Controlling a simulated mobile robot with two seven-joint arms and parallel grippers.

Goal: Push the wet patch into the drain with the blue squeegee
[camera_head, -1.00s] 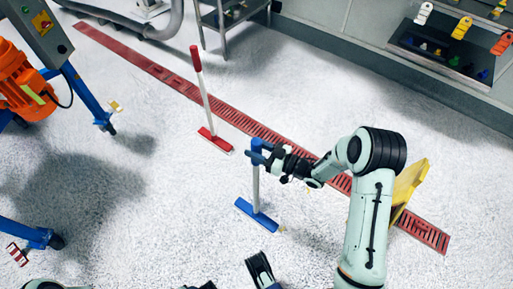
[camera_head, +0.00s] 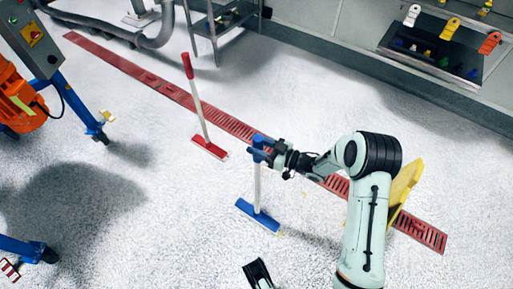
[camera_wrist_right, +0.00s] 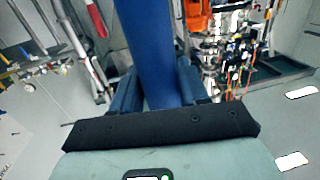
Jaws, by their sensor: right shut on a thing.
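The blue squeegee (camera_head: 257,216) stands nearly upright, its blue head on the floor in the head view. My right gripper (camera_head: 262,150) is shut on the blue top of its handle; the blue handle (camera_wrist_right: 152,55) also fills the middle of the right wrist view. The drain (camera_head: 155,86) is a long red slotted strip running from upper left to lower right, behind the squeegee head. A large dark patch (camera_head: 65,210) lies on the floor at left; I cannot tell wet from shadow. A black piece at the bottom edge seems part of my left gripper (camera_head: 258,273), mostly out of frame.
A red squeegee (camera_head: 209,146) stands at the drain's near edge. A yellow object (camera_head: 405,188) stands by the drain behind my right arm. An orange machine (camera_head: 20,105) on a blue wheeled frame is at left. The floor around the blue head is clear.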

